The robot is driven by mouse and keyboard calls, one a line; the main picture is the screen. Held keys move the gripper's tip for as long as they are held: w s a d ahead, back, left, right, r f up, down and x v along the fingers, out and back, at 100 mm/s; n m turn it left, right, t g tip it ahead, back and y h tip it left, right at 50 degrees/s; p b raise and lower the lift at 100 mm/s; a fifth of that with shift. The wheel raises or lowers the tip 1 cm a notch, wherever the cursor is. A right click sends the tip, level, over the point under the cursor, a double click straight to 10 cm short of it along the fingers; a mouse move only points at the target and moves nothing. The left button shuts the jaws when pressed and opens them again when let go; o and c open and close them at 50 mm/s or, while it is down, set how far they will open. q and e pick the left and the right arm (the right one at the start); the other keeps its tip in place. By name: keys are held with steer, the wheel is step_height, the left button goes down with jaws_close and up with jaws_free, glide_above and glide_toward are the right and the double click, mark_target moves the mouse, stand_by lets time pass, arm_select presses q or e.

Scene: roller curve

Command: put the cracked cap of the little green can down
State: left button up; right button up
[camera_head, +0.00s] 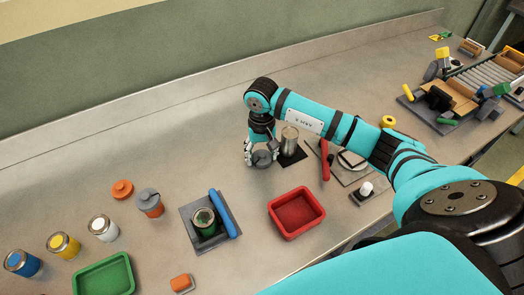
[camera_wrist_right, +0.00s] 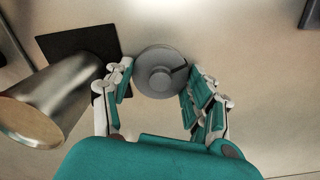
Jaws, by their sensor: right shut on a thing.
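My right gripper (camera_head: 262,153) is shut on a round grey cap, which also shows between its fingers in the wrist view (camera_wrist_right: 158,73). The cap has a raised knob and a dark crack on its right side. The cap is over the bench, left of a metal cylinder; I cannot tell whether it touches the bench. The little green can (camera_head: 204,224) stands open on a grey plate (camera_head: 190,209) beside a blue bar. My left gripper is out of view.
A red tray (camera_head: 297,213) lies in front of the gripper, a green tray (camera_head: 103,275) at the lower left. The metal cylinder (camera_wrist_right: 55,98) stands close to the gripper.

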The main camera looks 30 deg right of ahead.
steer(key=shift+f, duration=0.2)
steer(key=o, duration=0.8)
steer(key=shift+r, duration=0.15)
